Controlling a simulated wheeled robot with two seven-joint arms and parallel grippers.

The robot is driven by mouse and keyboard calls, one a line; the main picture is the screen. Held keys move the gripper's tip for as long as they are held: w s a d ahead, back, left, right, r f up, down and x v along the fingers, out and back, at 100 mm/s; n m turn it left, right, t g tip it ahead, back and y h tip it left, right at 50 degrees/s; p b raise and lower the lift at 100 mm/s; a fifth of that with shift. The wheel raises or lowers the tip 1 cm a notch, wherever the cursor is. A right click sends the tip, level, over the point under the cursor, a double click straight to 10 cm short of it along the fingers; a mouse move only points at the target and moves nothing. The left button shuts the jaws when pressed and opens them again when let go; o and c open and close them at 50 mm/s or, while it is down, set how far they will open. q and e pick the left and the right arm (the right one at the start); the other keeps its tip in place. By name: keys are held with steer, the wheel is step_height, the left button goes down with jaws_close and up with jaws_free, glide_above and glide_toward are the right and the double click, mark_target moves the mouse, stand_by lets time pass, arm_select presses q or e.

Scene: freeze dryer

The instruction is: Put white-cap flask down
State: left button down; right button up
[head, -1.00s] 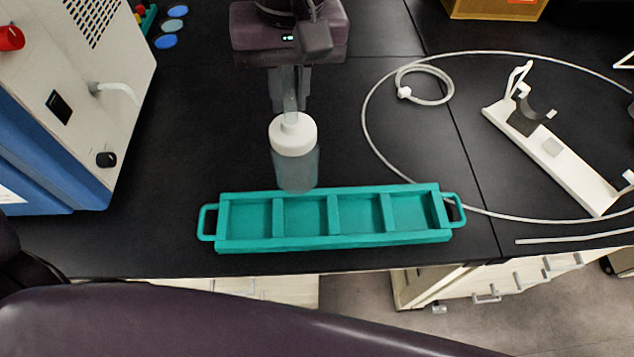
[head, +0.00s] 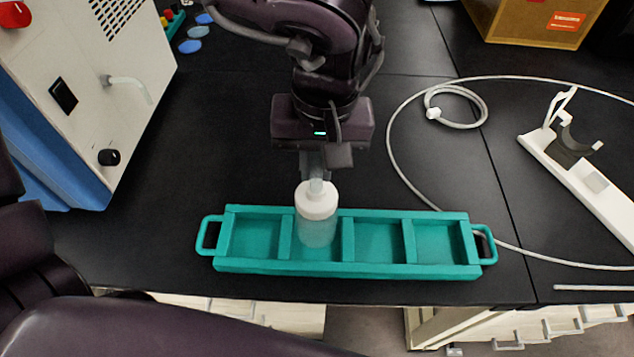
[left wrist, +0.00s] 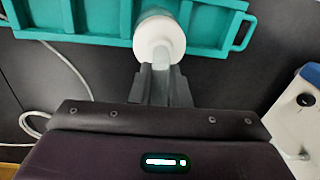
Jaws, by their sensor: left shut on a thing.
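The white-cap flask (head: 317,214) is a translucent bottle with a white cap, upright at the second compartment from the left of the teal tray (head: 345,269). My left gripper (head: 316,180) is shut on the flask's top from the far side. In the left wrist view the fingers (left wrist: 162,80) meet the white cap of the flask (left wrist: 158,40), and the teal tray (left wrist: 95,42) lies beyond. I cannot tell whether the flask's base touches the compartment floor. My right gripper is not in view.
A white and blue machine (head: 95,90) stands at the left. A thin pale hose (head: 400,165) loops over the black bench on the right, near a white stand (head: 580,170). A cardboard box (head: 535,20) is at the back right. The other tray compartments are empty.

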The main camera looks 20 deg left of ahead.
arm_select(q)
steer(key=shift+f, duration=2.2)
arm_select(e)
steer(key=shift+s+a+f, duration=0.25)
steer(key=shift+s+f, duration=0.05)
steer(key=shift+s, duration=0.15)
arm_select(q)
steer(key=shift+f+b, duration=0.2)
steer(key=shift+b, duration=0.1)
steer(key=c, duration=1.4)
jaws_free()
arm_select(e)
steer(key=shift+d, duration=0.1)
